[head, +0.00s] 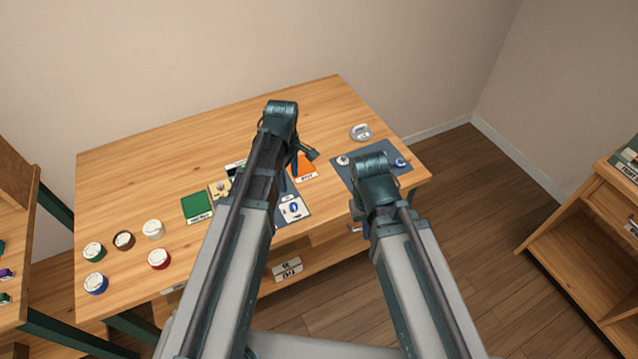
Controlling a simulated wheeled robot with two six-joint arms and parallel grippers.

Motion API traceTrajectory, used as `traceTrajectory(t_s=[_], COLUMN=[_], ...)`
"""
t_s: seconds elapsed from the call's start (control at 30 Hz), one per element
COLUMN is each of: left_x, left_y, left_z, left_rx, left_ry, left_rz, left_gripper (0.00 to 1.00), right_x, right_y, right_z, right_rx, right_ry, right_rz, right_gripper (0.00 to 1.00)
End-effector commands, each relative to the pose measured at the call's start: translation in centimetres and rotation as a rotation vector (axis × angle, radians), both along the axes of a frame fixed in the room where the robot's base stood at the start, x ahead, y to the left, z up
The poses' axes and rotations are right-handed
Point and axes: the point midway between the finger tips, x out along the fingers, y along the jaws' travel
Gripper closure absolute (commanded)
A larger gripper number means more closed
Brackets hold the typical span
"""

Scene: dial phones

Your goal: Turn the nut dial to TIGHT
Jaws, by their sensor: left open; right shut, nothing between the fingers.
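Small dials stand on the wooden table, with labels too small to read, so I cannot tell which is the nut dial. A blue dial on a white card (293,208) lies just right of my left forearm. A yellowish dial (221,188) is left of that forearm. My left gripper (303,161) is open and empty above the table near an orange card (304,167); my wrist partly hides it. My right gripper (355,227) is shut and empty near the table's front edge, mostly hidden by my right wrist.
A grey-blue mat (349,177) on the right holds a small pale knob (343,160) and a blue one (401,162). A silver round object (360,132) stands behind it. A green card (197,207) and several coloured round pots (153,229) are at left. The table's back is clear.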

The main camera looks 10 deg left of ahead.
Motion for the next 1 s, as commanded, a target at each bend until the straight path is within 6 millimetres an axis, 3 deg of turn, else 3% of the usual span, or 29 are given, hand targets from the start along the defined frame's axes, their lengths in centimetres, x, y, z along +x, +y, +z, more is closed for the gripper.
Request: traceTrajectory(t_s=[0.27, 0.47, 1.0], left_x=[0.3, 0.3, 0.2], left_y=[0.3, 0.3, 0.3], left_z=[0.0, -1.1, -8.1], left_rx=[-0.002, -0.002, -0.002], left_ry=[-0.001, -0.001, -0.001], left_rz=[0.040, 0.039, 0.037], left_gripper=[0.36, 0.36, 0.36], right_x=[0.0, 0.0, 0.0], right_y=[0.0, 0.0, 0.0], right_z=[0.0, -1.1, -8.1], right_rx=[0.000, 0.000, 0.000], right_ry=[0.000, 0.000, 0.000], right_rz=[0.001, 0.000, 0.000], right_gripper=[1.00, 1.00, 1.00])
